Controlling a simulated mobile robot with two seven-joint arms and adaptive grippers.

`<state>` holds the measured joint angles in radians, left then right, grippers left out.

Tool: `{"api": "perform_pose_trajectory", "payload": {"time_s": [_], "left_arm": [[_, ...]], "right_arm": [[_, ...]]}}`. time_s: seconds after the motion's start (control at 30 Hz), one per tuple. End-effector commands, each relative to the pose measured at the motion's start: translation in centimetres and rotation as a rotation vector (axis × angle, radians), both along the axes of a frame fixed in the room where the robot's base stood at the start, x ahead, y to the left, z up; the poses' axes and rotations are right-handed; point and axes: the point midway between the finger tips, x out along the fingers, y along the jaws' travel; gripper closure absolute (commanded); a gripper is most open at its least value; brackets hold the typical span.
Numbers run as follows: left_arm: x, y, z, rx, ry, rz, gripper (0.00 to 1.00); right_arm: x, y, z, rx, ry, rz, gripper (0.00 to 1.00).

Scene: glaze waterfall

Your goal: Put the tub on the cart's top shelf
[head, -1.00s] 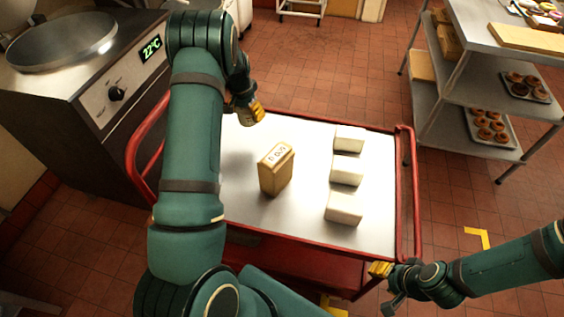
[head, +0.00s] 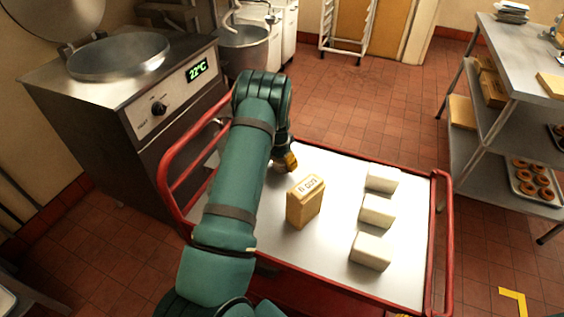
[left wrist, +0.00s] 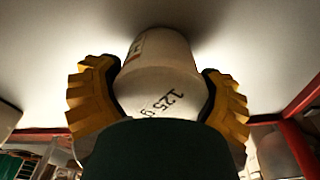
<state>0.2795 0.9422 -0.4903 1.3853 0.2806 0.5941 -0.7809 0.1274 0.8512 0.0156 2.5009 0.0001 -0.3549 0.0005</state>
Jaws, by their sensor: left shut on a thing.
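In the head view my left gripper (head: 290,160) is low over the cart's top shelf (head: 335,232), behind the tan block; the tub cannot be made out there. In the left wrist view the tub's far end is close to the pale shelf surface; whether it touches is unclear. Only a yellow sliver of my right gripper (head: 404,315) shows at the bottom edge.
A tan labelled block (head: 305,205) stands mid-shelf, with three white blocks (head: 377,211) in a row to its right. A red rail (head: 440,235) bounds the cart's right end. A steel cooker (head: 150,95) stands left, a shelf rack (head: 490,130) right. Shelf around the blocks is bare.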

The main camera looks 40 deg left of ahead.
Motion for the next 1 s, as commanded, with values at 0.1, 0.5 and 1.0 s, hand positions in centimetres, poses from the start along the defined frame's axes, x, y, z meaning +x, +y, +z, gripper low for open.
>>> {"api": "perform_pose_trajectory", "payload": {"time_s": [0.1,0.5,1.0], "left_arm": [[0.0,0.0,-0.1,0.0,0.0,0.0,0.11],[0.0,0.0,0.3,0.0,-0.001,0.0,0.0],[-1.1,0.0,9.2,0.0,-0.002,0.0,0.0]], "right_arm": [[0.0,0.0,-0.1,0.0,0.0,0.0,0.53],[0.0,0.0,0.1,0.0,0.0,0.0,0.53],[-0.3,0.0,1.9,0.001,0.008,0.002,0.53]]}}
